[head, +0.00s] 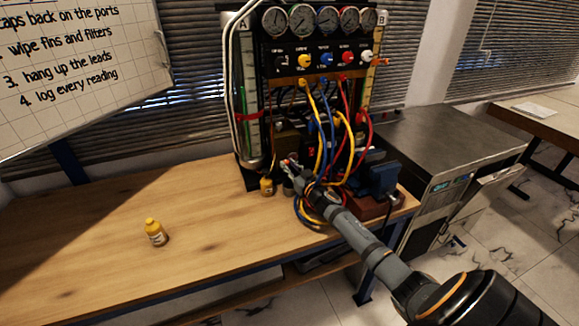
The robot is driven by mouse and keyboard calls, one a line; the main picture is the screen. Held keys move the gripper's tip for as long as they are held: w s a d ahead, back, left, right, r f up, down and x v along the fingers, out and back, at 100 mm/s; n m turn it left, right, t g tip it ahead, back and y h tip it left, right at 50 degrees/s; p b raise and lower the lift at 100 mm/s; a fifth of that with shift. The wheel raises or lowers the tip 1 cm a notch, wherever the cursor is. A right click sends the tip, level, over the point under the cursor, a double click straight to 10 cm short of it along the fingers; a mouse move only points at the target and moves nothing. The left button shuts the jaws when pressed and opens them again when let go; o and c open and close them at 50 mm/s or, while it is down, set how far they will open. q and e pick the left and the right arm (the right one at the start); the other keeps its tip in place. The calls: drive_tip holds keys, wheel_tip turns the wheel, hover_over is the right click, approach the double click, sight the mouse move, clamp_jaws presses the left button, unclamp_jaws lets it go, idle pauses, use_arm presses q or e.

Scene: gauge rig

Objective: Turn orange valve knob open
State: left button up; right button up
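The gauge rig (312,45) stands at the back of the bench with a row of valve knobs on its black panel. The yellow-orange knob (304,61) is second from the left, between a black knob (280,63) and a blue knob (326,59). A red knob (347,57) and a white one (366,57) follow to the right. My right gripper (288,163) is low in front of the rig, well below the knobs and apart from them. Its fingers are small and dark, so their opening is unclear. My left gripper is out of view.
Yellow, blue and red hoses (322,125) hang from the rig close to my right gripper. A blue vise (382,175) stands right. The bench's left is mostly clear.

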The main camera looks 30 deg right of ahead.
drive_tip(key=o, duration=0.4)
drive_tip(key=shift+o, duration=0.2)
